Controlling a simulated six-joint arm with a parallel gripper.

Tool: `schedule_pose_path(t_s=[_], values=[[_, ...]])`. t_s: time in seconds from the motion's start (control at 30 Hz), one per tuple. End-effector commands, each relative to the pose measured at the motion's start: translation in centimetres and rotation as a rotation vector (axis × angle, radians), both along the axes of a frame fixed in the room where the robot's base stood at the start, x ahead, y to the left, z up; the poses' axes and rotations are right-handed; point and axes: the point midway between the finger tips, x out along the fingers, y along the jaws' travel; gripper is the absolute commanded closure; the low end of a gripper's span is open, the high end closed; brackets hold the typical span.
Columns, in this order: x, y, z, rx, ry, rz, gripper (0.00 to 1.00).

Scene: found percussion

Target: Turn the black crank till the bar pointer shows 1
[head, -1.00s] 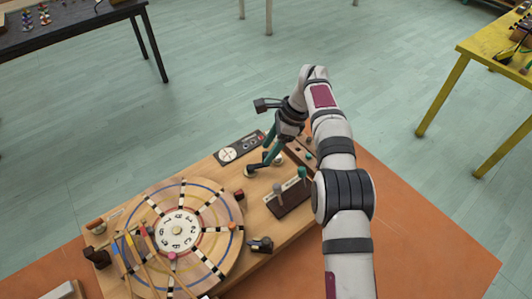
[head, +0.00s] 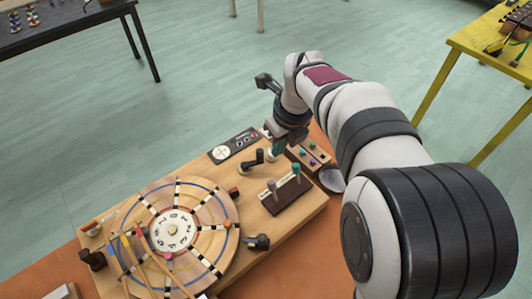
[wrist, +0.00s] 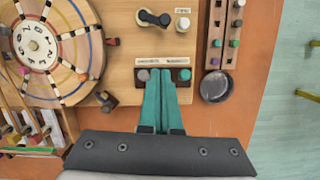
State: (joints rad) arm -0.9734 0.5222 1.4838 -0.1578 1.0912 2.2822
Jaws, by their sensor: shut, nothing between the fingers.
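A black two-ended crank (head: 252,160) sits on the wooden board beside the dark panel. It also shows at the top of the wrist view (wrist: 153,18). A second dark handle (head: 257,242) stands by the wheel's edge; I cannot tell for certain which is the named crank. A white numbered disc (head: 172,230) is in the middle of the wooden wheel. The bar pointer and its reading are too small to tell. My gripper (head: 276,150), with teal fingers, is shut and empty, just right of the two-ended crank in the head view. It also shows in the wrist view (wrist: 161,73).
A dark block (head: 286,196) with a grey-knobbed and a green-knobbed lever stands near my gripper. A panel with a white dial (head: 220,152) lies at the board's back edge. A small knobbed board (head: 309,155) and a round grey dish (head: 332,178) are to the right.

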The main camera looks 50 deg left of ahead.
Motion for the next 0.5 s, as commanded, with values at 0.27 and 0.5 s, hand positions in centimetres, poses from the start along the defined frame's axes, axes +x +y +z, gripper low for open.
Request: schedule_pose_path(t_s=[0.27,0.5], values=[[-0.5,-0.3,-2.7,0.008,0.000,-0.089,1.00],[-0.3,1.0,-7.9,0.007,0.001,-0.088,1.00]])
